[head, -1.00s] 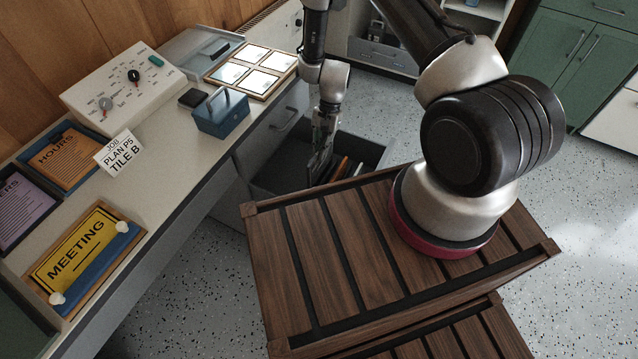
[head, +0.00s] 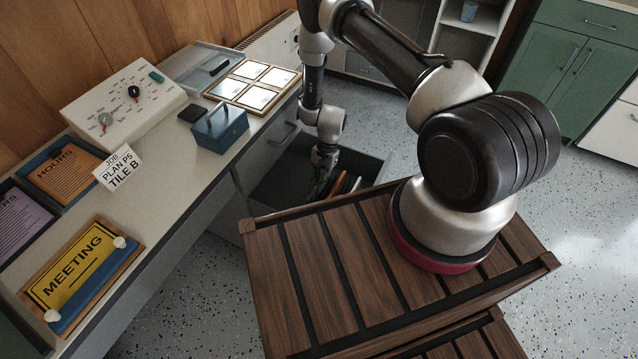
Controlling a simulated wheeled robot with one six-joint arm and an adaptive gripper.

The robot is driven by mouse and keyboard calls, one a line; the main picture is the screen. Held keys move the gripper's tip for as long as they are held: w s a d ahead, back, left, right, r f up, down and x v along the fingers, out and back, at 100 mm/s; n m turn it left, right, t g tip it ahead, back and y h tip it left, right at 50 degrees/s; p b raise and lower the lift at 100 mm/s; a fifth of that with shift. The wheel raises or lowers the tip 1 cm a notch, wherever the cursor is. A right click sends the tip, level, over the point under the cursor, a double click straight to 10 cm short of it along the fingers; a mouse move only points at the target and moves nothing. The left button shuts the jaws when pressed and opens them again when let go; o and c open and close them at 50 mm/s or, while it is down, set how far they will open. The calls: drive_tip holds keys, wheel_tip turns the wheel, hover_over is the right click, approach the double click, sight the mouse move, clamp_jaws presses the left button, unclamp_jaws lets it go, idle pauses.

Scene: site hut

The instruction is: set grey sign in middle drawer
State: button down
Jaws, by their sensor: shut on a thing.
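An open dark drawer (head: 373,166) sticks out of the desk unit, below a shut drawer front with a handle (head: 284,134). My gripper (head: 319,188) points down inside the open drawer, near its middle. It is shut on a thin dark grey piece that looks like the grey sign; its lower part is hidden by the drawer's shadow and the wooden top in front. I cannot tell whether it touches the drawer floor. Orange and white thin items (head: 342,183) stand in the drawer just right of my gripper.
A slatted wooden top (head: 330,270) hides the drawer's near side.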

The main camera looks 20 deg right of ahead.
drive_tip(key=c, duration=1.6)
unclamp_jaws()
drive_tip(key=shift+o, duration=0.2)
drive_tip(key=w+d+r+n+t, duration=0.1)
drive_tip(key=w+d+r, duration=0.1)
drive_tip(key=r, duration=0.9)
drive_tip(key=w+d+r+n, duration=0.1)
drive_tip(key=w+d+r, duration=0.1)
drive_tip(key=r, duration=0.9)
drive_tip(key=w+d+r+n+t, duration=0.1)
drive_tip(key=w+d+r, duration=0.1)
drive_tip(key=r, duration=0.9)
drive_tip(key=s+d+r+n+t, duration=0.1)
drive_tip(key=s+r, duration=0.2)
drive_tip(key=r, duration=0.5)
drive_tip(key=s+d+r+n, duration=0.1)
drive_tip(key=s+r, duration=0.1)
drive_tip(key=r, duration=0.5)
drive_tip(key=s+d+r+n+t+h, duration=0.1)
drive_tip(key=s+d+r+n+t, duration=0.1)
drive_tip(key=s+r, duration=0.5)
drive_tip(key=s+d+r+n+t+h, duration=0.2)
drive_tip(key=s+d+r, duration=0.3)
drive_tip(key=s, duration=1.1)
wheel_tip(320, 180, up, 3)
drive_tip(key=shift+r, duration=0.1)
